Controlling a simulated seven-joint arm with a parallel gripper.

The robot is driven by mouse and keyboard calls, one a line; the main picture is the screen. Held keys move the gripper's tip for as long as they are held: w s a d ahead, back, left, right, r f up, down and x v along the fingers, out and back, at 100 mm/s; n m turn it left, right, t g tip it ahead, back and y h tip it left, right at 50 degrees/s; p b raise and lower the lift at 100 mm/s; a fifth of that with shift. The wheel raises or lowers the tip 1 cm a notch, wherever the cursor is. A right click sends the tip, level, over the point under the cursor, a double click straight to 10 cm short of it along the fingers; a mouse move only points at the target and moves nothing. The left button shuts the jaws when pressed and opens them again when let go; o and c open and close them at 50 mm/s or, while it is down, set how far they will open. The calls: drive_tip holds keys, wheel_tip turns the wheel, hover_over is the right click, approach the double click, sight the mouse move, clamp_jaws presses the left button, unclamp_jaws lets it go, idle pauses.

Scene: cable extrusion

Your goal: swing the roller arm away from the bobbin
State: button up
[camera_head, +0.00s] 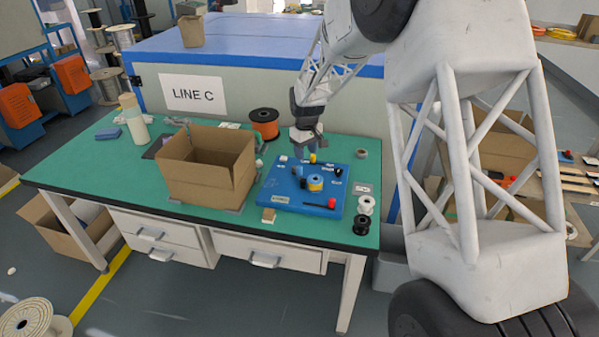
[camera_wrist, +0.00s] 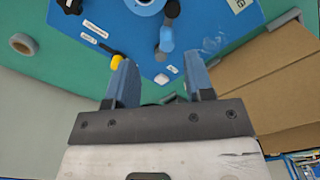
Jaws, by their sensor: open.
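The blue board (camera_head: 270,190) lies on the green bench and carries the bobbin (camera_head: 315,183), a round piece with a yellow band and blue top. In the wrist view, the bobbin (camera_wrist: 145,5) is cut off by the top edge. A blue-grey arm (camera_wrist: 167,38), seemingly the roller arm, lies close beside it; whether it touches the bobbin is unclear. My gripper (camera_head: 306,139) is above the board's far edge. Its jaws (camera_wrist: 160,70) are apart and empty, with the arm beyond the fingertips. A yellow-tipped black lever (camera_wrist: 116,61) shows near the left finger.
An open cardboard box (camera_head: 207,165) stands left of the board. A red-knobbed lever (camera_head: 331,203) and a black knob (camera_head: 338,172) are on the board. An orange spool (camera_head: 264,122) stands behind; white (camera_head: 366,204) and black (camera_head: 361,224) spools stand at right.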

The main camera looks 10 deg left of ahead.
sight(299, 166)
drive_tip(key=shift+w+a+f, duration=0.3)
drive_tip(key=shift+a+f, duration=0.3)
drive_tip(key=shift+f, duration=0.05)
drive_tip(key=shift+w+a+f, duration=0.3)
drive_tip(key=shift+a+f, duration=0.3)
drive_tip(key=shift+f, duration=0.05)
drive_tip(key=shift+f, duration=0.1)
drive_tip(key=shift+f, duration=3.8)
clamp_jaws()
